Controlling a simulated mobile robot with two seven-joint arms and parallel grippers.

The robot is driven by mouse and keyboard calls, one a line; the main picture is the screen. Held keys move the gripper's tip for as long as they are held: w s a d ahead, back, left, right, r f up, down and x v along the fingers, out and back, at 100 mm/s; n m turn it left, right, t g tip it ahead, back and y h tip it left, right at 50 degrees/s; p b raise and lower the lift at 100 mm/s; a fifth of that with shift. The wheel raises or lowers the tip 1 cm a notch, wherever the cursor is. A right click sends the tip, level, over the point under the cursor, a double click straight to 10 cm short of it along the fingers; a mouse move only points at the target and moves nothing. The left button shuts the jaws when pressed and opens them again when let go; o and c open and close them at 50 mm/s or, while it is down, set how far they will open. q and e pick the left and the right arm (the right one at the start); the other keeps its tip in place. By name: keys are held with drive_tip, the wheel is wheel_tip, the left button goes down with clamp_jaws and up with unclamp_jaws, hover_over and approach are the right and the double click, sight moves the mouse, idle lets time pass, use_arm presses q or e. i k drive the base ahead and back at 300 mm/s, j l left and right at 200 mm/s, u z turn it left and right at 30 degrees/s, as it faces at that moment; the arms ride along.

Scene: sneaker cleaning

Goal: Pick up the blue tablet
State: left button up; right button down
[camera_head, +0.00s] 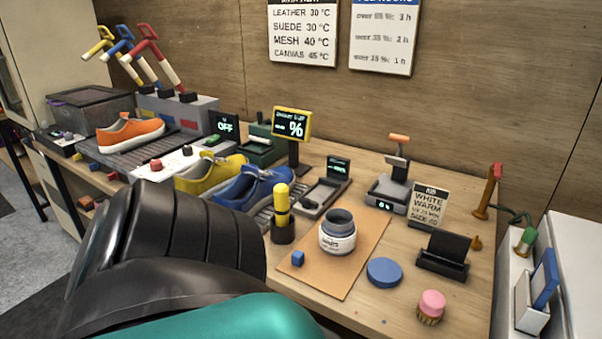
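A small blue block-shaped tablet (298,258) lies on the left part of the brown mat (338,278), left of and in front of an open grey-and-white jar (338,234). Nothing touches the tablet. A flat round blue disc (384,272) lies at the mat's right edge; I cannot tell whether it is a lid. Neither gripper shows. A large dark and teal shape, probably part of my arm, fills the lower left and hides the near table there.
A yellow-capped stick in a dark holder (282,216) stands behind the tablet. Yellow (210,175) and blue (252,190) sneakers are further left. A pink-topped brush (431,307) and a black stand (443,256) are to the right. The front right table is mostly clear.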

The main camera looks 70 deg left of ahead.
sight(297, 256)
drive_tip(key=u, duration=2.15)
drive_tip(key=j, duration=0.15)
